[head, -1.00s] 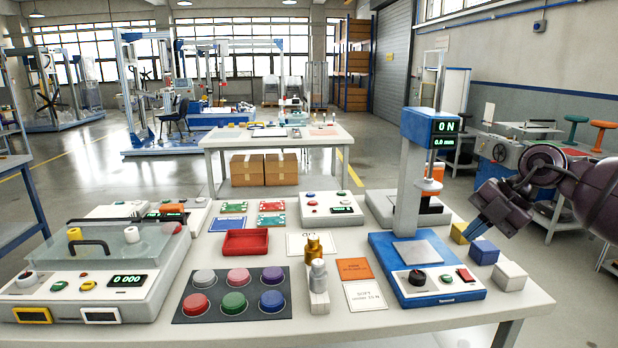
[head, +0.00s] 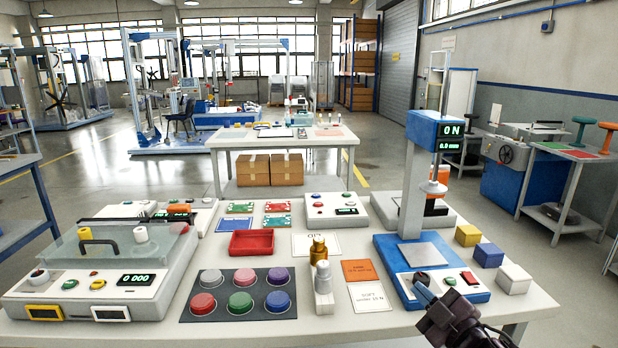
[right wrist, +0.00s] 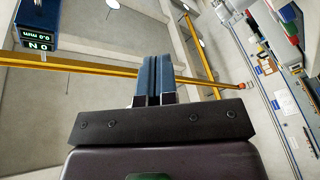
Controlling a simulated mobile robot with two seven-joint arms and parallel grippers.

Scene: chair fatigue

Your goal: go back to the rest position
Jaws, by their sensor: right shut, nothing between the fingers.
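My right gripper (head: 424,296) is at the lower right of the head view, in front of the blue test stand's base. Its blue fingers (right wrist: 153,80) are together in the right wrist view, with nothing between them. The fingertips appear close to the stand's front panel in the picture; I cannot tell whether they touch it. My left gripper is in neither view now.
The blue test stand (head: 408,252) stands on the white table (head: 345,326), with yellow, blue and white cubes (head: 514,279) to its right.

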